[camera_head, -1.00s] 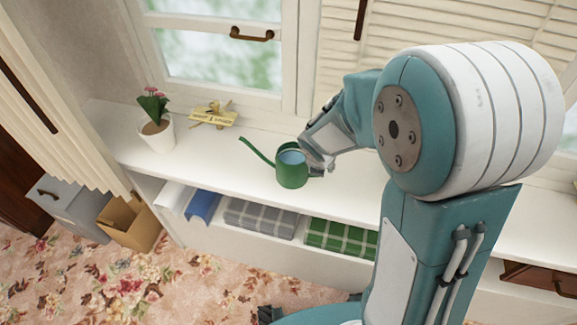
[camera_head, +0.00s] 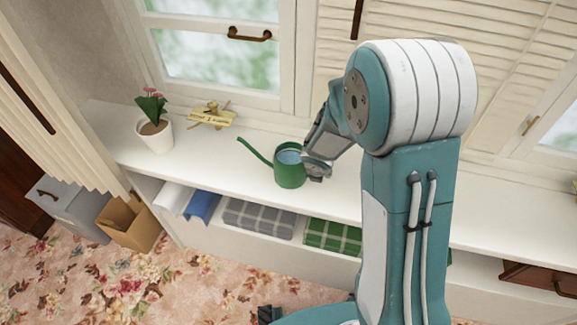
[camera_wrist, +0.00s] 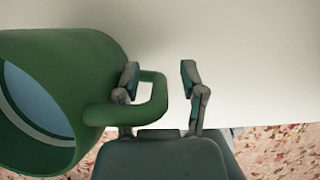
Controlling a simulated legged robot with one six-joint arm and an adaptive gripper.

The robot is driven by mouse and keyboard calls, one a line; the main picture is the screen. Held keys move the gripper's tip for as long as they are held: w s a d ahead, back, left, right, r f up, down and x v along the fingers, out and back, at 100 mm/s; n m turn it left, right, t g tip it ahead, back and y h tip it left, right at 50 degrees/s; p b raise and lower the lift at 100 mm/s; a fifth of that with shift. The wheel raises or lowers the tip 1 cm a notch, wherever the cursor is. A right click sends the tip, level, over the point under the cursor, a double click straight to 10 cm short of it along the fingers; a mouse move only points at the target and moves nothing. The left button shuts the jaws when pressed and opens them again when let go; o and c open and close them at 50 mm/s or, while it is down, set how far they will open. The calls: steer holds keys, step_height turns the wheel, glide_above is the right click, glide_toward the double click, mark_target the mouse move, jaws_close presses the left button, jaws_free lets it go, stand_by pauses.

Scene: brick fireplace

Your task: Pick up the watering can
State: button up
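The green watering can (camera_head: 290,170) stands upright on the white window shelf, its spout pointing left toward the window. In the wrist view the can's body (camera_wrist: 75,75) fills the left side, with its handle (camera_wrist: 157,97) reaching right between my fingers. My gripper (camera_wrist: 160,80) is open. Its left finger reaches over the handle's opening, between the can body and the handle's outer bar. The right finger is apart from the handle, with a gap between them. In the head view my gripper (camera_head: 318,170) is at the can's right side, partly hidden by the wrist.
A potted pink flower (camera_head: 154,130) and a small yellow model plane (camera_head: 212,115) stand on the shelf (camera_head: 235,180) to the left. Folded cloths (camera_head: 258,218) lie in the compartments below. The window is behind. The shelf to the right is mostly clear.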

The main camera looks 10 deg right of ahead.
jaws_close()
steer(key=shift+r, duration=0.1)
